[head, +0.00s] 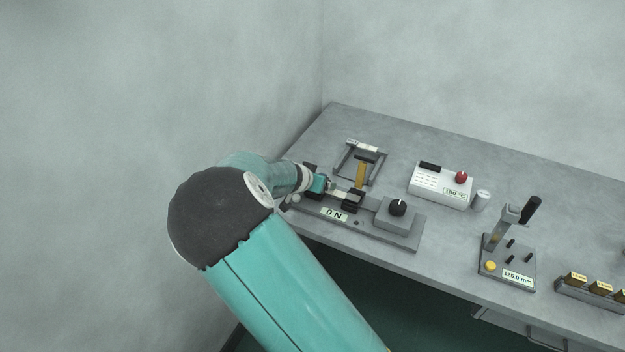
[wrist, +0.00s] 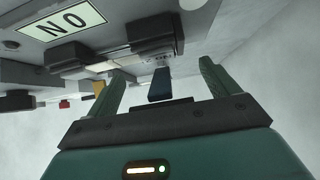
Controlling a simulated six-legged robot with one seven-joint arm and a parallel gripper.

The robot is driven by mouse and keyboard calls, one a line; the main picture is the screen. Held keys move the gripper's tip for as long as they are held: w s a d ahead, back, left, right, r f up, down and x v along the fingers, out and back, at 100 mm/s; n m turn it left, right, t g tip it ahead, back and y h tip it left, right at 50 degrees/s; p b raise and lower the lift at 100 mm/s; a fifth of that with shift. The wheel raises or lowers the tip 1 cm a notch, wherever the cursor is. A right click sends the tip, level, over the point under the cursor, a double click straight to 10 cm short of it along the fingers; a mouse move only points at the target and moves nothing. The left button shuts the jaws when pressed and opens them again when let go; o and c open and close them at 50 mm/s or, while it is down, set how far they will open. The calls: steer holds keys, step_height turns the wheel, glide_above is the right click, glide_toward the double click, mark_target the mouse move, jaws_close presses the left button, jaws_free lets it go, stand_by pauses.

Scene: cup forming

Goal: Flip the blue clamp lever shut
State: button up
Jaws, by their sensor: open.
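The blue clamp lever (wrist: 160,86) shows in the wrist view as a short dark blue tab hanging from a grey clamp block (wrist: 150,35). My gripper (wrist: 163,69) is open, with one green finger on each side of the lever. I see gaps between the lever and both fingers; contact with either is not visible. In the head view my gripper (head: 325,184) reaches in over the left part of the fixture (head: 375,236) that carries the ON label (head: 334,214). I cannot make out the lever clearly there, as my arm and gripper crowd it.
A lever gauge (head: 507,262) and brass blocks (head: 600,288) are at right. The wall is close at left.

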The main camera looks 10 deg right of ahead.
steer(key=v, duration=1.4)
steer(key=shift+d, duration=0.1)
steer(key=shift+c, duration=0.5)
